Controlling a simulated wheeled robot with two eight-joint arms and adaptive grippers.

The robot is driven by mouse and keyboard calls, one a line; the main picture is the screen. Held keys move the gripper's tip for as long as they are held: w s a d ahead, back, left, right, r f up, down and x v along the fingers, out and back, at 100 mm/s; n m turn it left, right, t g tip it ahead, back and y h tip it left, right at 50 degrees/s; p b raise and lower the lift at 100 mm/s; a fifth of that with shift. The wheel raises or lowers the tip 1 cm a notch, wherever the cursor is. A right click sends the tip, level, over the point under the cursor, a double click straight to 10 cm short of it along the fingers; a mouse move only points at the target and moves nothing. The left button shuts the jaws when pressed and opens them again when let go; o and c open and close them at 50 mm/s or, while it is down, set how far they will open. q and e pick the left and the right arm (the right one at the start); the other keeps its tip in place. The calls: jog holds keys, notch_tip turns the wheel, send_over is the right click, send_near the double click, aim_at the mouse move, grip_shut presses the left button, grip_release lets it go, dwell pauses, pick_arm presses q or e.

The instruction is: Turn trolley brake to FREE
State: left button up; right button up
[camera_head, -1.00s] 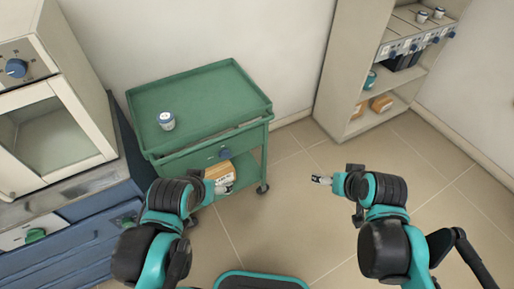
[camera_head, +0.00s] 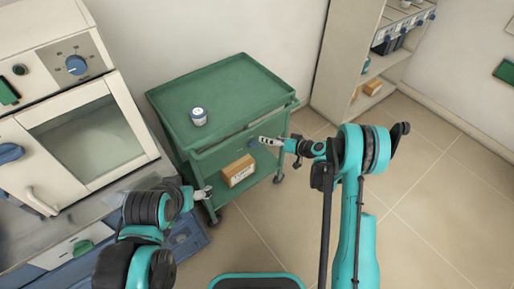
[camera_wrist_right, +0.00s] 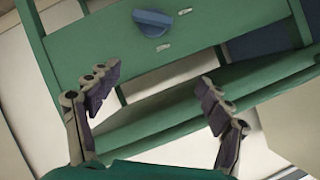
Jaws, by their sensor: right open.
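The green trolley (camera_head: 232,85) stands against the wall. Its brake knob (camera_head: 253,143) is a blue dial on the front panel, partly hidden by my right gripper (camera_head: 267,140) in the head view. In the right wrist view the blue knob (camera_wrist_right: 152,22) shows whole, with small pale marks beside it, too small to read. My right gripper (camera_wrist_right: 157,77) is open and empty, its fingers spread short of the knob, apart from it. My left gripper (camera_head: 203,192) is low by the trolley's front left leg; its jaws are too small to read.
A white and blue jar (camera_head: 198,116) stands on the trolley top, and a cardboard box (camera_head: 238,170) lies on its lower shelf. A furnace (camera_head: 90,125) is close on the left. A shelf unit (camera_head: 343,60) stands at the back right. The floor to the right is clear.

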jog(key=y, duration=0.1)
send_near(256, 147)
jog(key=a, duration=0.1)
jog(key=shift+w+a+f+t+p, duration=0.15)
jog(key=shift+w+a+f+p, duration=0.2)
jog(key=shift+w+a+p, duration=0.25)
jog(key=shift+w+a+f+t+p, duration=0.15)
jog(key=shift+w+a+f+p, duration=0.15)
jog(key=shift+w+a+p, duration=0.25)
jog(key=b+x, duration=0.1)
jog(key=x, duration=0.1)
jog(key=b+x, duration=0.1)
jog(key=x, duration=0.1)
jog(key=shift+s+d+f, duration=0.1)
jog(key=shift+f, duration=0.1)
jog(key=shift+w+a+f, duration=0.1)
jog(key=shift+w+a, duration=0.3)
jog(key=shift+a, duration=0.05)
